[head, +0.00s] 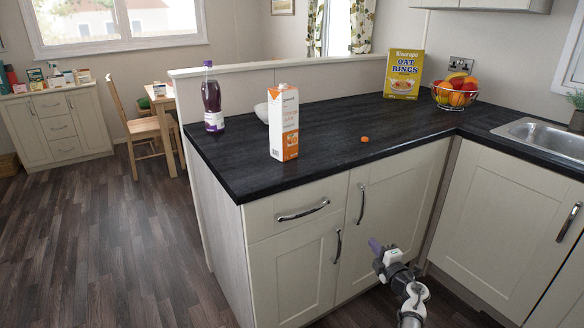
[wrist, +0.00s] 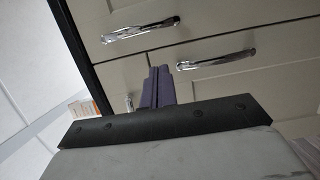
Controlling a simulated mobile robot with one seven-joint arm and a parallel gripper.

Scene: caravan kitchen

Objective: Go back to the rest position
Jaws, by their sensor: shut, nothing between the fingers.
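My gripper (head: 374,245) is low in front of the cream cabinet doors, below the worktop's front edge. In the wrist view its two purple fingers (wrist: 158,86) are together with nothing between them. Chrome handles (wrist: 141,29) show beyond the fingers there. In the head view my arm reaches up from the bottom edge to the gripper. Whether the fingers touch the cabinet front cannot be told.
The dark worktop (head: 330,130) holds an orange-and-white carton (head: 287,125), a dark bottle (head: 212,98), a white bowl (head: 262,112), an orange cap (head: 365,139), a cereal box (head: 404,75) and a fruit basket (head: 456,97). A sink (head: 545,138) is right. The wooden floor (head: 110,240) at left is clear.

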